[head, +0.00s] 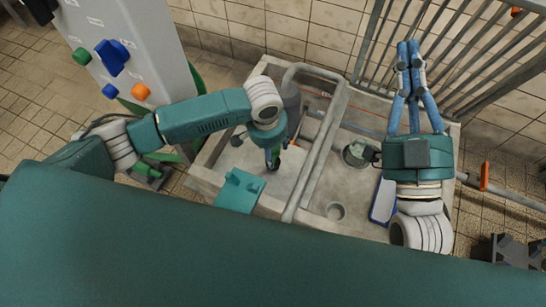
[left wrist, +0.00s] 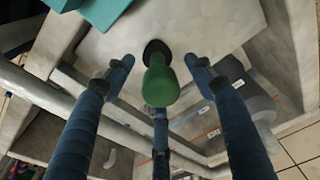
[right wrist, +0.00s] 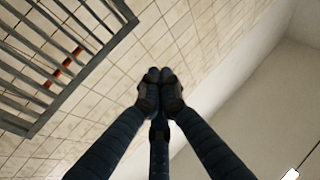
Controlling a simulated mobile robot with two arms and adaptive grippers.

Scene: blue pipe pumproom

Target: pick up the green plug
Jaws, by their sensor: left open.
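The green plug (left wrist: 160,85) shows in the left wrist view as a rounded green knob with a black round base (left wrist: 157,52) against the pale basin floor. My left gripper (left wrist: 160,72) is open, with blue fingers to both sides of the plug and a third below it in the picture. Gaps show between the plug and the side fingers; I cannot tell about the third. In the head view my left gripper (head: 273,158) points down into the basin, and arm and fingers mostly hide the plug.
The stone basin (head: 318,185) has a grey pipe (head: 318,150) across it. Metal bars (head: 455,50) stand behind my right gripper. A grey panel (head: 130,45) with coloured knobs stands at the left.

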